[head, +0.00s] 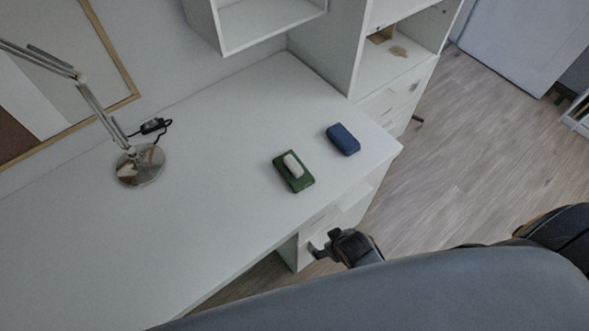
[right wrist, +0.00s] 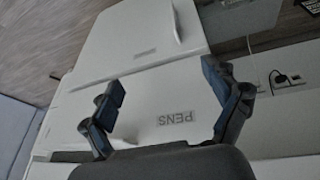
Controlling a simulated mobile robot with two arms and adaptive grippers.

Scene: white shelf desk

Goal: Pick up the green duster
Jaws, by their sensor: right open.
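The green duster (head: 301,183) lies flat on the white desk (head: 215,200), near its front edge, in the head view. The duster is not visible in that view. My left gripper is not in view.
A blue duster (head: 343,139) lies behind and right of the green one. A metal desk lamp (head: 139,165) stands at the left. A shelf unit (head: 398,65) rises at the back right. The desk around the green duster is clear.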

